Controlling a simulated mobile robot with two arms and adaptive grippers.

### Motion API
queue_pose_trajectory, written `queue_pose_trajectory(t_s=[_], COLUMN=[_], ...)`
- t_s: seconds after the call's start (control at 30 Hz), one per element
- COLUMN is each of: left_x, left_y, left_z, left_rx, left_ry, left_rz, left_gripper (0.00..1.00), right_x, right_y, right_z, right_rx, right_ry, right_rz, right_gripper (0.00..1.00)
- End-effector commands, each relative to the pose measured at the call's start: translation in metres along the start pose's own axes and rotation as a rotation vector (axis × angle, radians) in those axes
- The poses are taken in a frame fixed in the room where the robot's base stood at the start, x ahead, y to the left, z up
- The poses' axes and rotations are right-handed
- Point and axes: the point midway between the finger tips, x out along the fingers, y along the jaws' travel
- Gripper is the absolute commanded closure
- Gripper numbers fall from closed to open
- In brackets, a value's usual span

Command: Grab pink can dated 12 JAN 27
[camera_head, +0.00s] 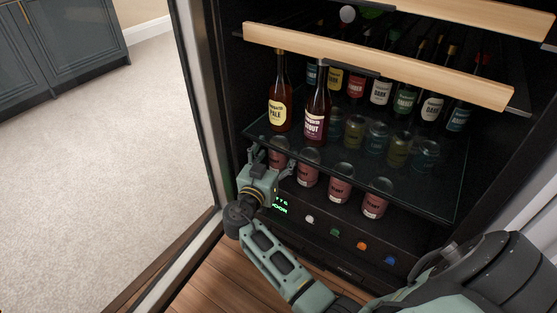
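Several pink-red cans stand in a row on the lower shelf of an open bottle fridge. The leftmost can (279,151) is partly hidden by my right gripper (271,160). The others are the second can (308,170), the third can (340,185) and the rightmost can (375,201). Any dates on them are too small to read. My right gripper comes up from below, its fingers spread in front of the leftmost can. I cannot tell whether the fingers touch it. My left gripper is not in view.
A glass shelf (440,205) above the cans holds a yellow-label bottle (279,112) and a stout bottle (315,122). Wood-fronted racks (375,66) hold more bottles. The fridge's left frame (200,110) is close beside my gripper. Coloured knobs (334,232) sit below.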

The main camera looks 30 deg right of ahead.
Motion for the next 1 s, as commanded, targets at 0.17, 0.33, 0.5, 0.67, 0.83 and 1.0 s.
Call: queue_pose_trajectory(t_s=[0.17, 0.33, 0.5, 0.67, 0.83, 1.0], left_x=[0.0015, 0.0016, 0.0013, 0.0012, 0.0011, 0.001], left_y=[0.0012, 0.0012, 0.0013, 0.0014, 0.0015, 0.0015], left_z=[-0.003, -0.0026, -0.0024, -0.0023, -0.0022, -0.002], left_rx=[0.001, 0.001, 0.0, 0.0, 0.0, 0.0], left_ry=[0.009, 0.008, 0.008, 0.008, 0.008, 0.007], left_rz=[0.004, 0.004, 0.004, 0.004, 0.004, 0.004], left_gripper=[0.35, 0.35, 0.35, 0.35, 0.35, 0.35], right_x=[0.008, 0.0076, 0.0074, 0.0073, 0.0072, 0.0072], right_y=[-0.0003, -0.0002, -0.0002, -0.0003, -0.0002, -0.0002], right_z=[-0.0006, -0.0009, -0.0007, -0.0007, -0.0006, -0.0005], right_rx=[0.001, 0.001, 0.001, 0.001, 0.001, 0.0], right_ry=[0.0, 0.0, 0.0, 0.0, 0.0, -0.001], right_rz=[-0.001, -0.001, -0.001, -0.001, -0.001, -0.001], right_gripper=[0.3, 0.32, 0.47, 0.61, 0.76, 0.9])
